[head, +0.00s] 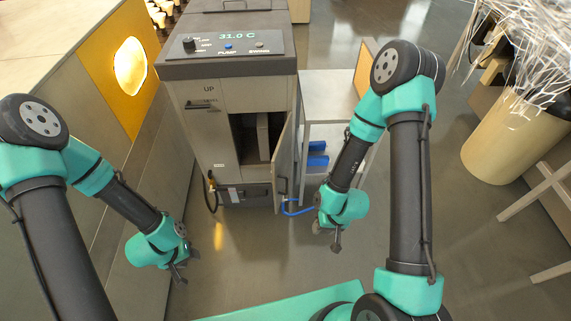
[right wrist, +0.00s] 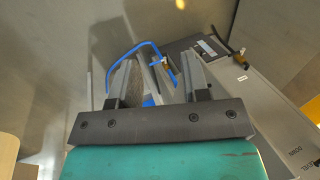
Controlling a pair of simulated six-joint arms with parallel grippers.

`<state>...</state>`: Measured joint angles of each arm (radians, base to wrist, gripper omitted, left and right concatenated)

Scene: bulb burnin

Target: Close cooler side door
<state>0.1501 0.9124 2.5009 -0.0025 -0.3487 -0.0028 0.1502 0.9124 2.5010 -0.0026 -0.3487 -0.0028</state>
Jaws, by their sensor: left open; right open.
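The grey cooler (head: 205,130) stands upright at the centre of the head view, with a display reading 31.0 C on top. Its side door (head: 283,150) stands open, swung out on the right of a dark opening (head: 239,135) and seen nearly edge-on. My right gripper (head: 328,240) is open and empty, low and to the right of the door, apart from it. The right wrist view shows its two spread fingers (right wrist: 157,75) and the cooler body (right wrist: 245,95) at right. My left gripper (head: 185,268) is open and empty, in front and left of the cooler.
A blue hose (head: 293,211) runs from the cooler's lower right. A metal cart (head: 322,110) with blue items stands right of the cooler. A counter with a yellow panel (head: 118,80) is at left. A tan bin (head: 505,140) is at right. The floor in front is clear.

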